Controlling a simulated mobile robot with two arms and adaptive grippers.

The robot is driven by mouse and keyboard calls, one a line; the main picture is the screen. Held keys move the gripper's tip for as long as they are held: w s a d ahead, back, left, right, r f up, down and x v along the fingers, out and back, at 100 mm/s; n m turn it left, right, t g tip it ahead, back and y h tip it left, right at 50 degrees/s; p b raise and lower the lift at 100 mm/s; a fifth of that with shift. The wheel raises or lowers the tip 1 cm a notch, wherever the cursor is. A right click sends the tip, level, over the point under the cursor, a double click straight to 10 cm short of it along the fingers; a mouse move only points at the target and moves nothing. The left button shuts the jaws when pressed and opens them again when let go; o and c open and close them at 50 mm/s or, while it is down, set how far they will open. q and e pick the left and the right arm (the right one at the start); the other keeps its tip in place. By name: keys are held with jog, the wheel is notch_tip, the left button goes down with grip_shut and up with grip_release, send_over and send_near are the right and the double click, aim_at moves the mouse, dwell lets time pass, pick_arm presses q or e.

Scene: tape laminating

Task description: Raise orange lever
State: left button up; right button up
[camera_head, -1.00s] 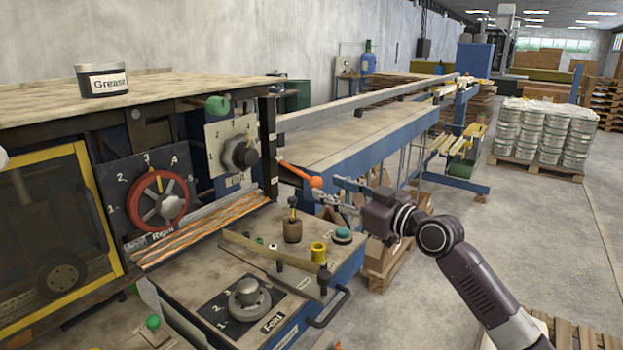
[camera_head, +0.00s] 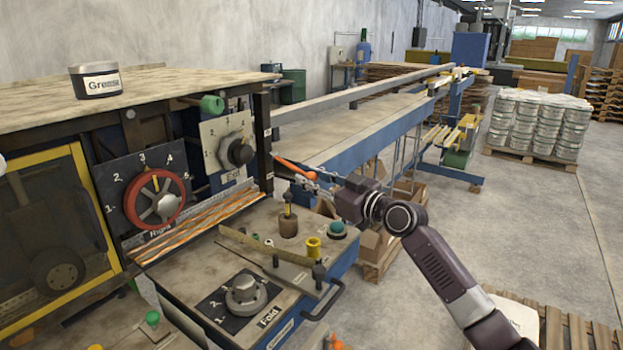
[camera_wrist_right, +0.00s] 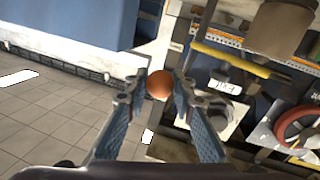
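The orange lever (camera_head: 294,168) sticks out from the right end of the machine and slopes down to the right toward its tip. My right gripper (camera_head: 314,182) is at the lever's tip, with my arm coming in from the right. In the right wrist view the lever's round orange end (camera_wrist_right: 159,86) sits between the two fingertips. The fingers (camera_wrist_right: 160,78) are spread, one on each side of it. Whether they touch it is hard to tell. My left gripper is not in view.
A console with a Fold dial (camera_head: 246,293) stands below and in front of the lever. A red dial (camera_head: 136,205) and a grey exit knob (camera_head: 238,153) are on the machine to the left. A conveyor (camera_head: 350,135) runs behind the lever. Open floor (camera_head: 520,230) lies to the right.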

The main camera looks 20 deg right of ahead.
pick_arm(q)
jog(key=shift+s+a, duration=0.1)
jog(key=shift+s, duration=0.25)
pick_arm(e)
grip_shut()
